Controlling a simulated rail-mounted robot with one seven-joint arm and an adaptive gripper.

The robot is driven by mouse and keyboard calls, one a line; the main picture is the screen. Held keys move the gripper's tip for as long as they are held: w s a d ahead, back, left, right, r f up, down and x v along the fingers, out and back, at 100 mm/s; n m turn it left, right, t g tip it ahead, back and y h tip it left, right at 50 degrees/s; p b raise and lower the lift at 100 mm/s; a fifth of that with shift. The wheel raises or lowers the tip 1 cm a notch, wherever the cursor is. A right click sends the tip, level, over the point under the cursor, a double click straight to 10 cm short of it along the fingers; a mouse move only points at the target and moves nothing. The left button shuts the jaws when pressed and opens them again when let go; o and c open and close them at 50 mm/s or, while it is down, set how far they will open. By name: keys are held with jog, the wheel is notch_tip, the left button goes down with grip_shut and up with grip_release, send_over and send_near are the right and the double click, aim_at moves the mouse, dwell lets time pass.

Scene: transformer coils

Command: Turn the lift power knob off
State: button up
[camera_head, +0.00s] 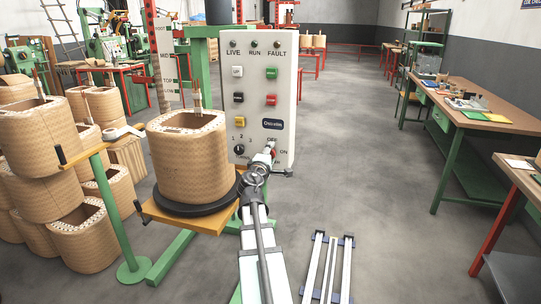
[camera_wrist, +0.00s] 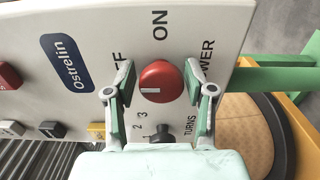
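The red power knob (camera_wrist: 160,76) is on the white control panel (camera_head: 260,85), with the printed words ON, OFF and POWER around it. A short white mark shows on the knob's face toward its lower left in the wrist view. My gripper (camera_wrist: 159,84) is open, with one finger on each side of the knob. The fingers look close to the knob's sides, and I cannot tell if either touches. In the head view my gripper (camera_head: 262,162) is at the panel's lower right and mostly hides the knob.
A small black turns knob (camera_wrist: 161,132) is beside the red knob. A wound coil (camera_head: 187,160) stands on a black turntable (camera_head: 196,207) left of my arm. Red, green, yellow and black buttons are on the panel. The floor to the right is open before the workbench (camera_head: 475,115).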

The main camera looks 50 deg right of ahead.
jog(key=shift+a, duration=0.1)
jog(key=v, duration=0.7)
jog(key=shift+a, duration=0.15)
jog(key=shift+s, duration=0.15)
dwell(0.4)
